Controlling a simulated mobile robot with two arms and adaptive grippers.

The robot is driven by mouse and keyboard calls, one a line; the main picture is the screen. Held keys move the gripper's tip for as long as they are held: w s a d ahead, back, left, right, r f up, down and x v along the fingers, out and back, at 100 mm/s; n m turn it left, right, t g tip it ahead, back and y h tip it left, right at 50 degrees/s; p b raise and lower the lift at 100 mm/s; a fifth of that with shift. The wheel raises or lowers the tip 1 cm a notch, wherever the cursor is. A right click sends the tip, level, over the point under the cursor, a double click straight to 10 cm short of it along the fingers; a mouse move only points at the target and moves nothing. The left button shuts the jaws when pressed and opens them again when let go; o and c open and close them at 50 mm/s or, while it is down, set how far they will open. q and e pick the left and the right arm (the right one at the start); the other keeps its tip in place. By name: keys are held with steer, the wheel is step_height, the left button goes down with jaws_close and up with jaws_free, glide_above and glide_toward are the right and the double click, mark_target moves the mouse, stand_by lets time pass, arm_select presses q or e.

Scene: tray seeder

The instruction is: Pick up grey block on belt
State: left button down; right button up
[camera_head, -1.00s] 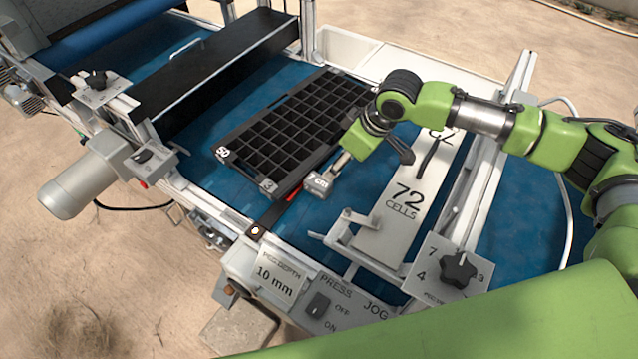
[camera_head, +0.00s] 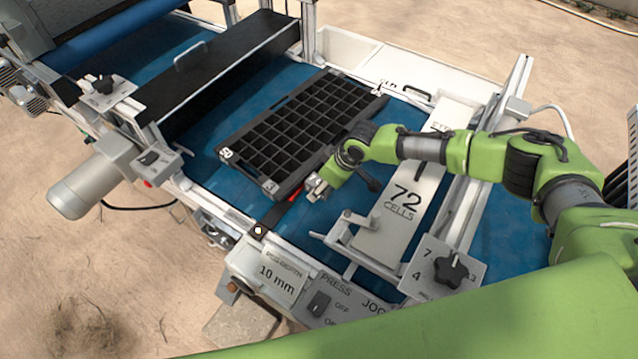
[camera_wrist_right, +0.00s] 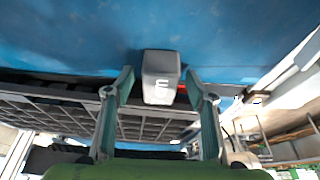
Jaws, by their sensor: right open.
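The grey block (camera_wrist_right: 161,72) with a light mark on its face shows in the right wrist view, ahead of the blue belt (camera_wrist_right: 70,35). My right gripper (camera_wrist_right: 158,82) is open, with one finger on each side of the block. A gap shows at the left finger and a smaller one at the right finger. In the head view my right gripper (camera_head: 317,188) is low over the belt, by the near corner of the black tray, and mostly hides the block. My left gripper is not in view.
The black cell tray (camera_head: 271,188) lies on the belt just left of my right gripper. A red piece (camera_head: 295,195) lies close by. The 72-cells plate (camera_head: 400,205) is to the right. A control panel (camera_head: 300,295) with a switch stands in front.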

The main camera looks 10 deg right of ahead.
steer(key=shift+w+f, duration=0.1)
steer(key=shift+f, duration=0.2)
steer(key=shift+r, duration=0.1)
steer(key=c, duration=1.3)
